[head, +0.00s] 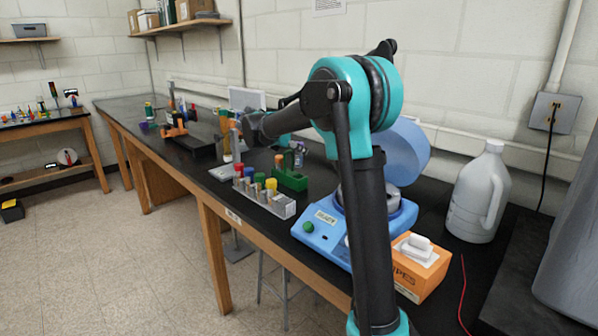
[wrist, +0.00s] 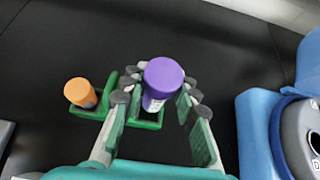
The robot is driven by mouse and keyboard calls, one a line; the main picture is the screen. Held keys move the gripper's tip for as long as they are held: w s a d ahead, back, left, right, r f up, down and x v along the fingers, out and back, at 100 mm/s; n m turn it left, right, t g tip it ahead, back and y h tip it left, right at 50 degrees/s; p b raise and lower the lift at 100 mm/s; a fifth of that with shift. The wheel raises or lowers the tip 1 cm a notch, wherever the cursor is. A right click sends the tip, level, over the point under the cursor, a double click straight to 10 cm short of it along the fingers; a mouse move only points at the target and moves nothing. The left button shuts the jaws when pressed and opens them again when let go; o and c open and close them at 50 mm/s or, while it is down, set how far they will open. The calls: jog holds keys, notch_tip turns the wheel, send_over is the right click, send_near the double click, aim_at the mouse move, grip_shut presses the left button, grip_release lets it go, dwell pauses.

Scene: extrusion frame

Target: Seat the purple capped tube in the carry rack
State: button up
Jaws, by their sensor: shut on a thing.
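The purple capped tube (wrist: 163,78) stands between the fingers of my gripper (wrist: 163,90) in the wrist view, its cap facing the camera. The fingers are shut on it from both sides. A small green rack (wrist: 143,119) lies below and around the tube, with an orange-capped tube (wrist: 80,92) in its left part. The purple tube lines up with the rack's right part; I cannot tell how deep it sits. In the head view the green rack (head: 290,179) stands on the black bench, and my arm partly covers the area behind it.
A clear rack (head: 272,205) with several colored caps stands in front of the green rack. A blue centrifuge (head: 325,235) with its lid up is to the right. An orange wipes box (head: 420,270) and a white jug (head: 478,195) stand farther right.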

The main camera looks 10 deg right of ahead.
aim_at(298, 167)
notch_tip(298, 167, down, 8)
jog(key=shift+f, duration=0.15)
dwell(0.3)
jog(key=o, duration=1)
jog(key=shift+c, duration=0.2)
jog(key=v, duration=1.2)
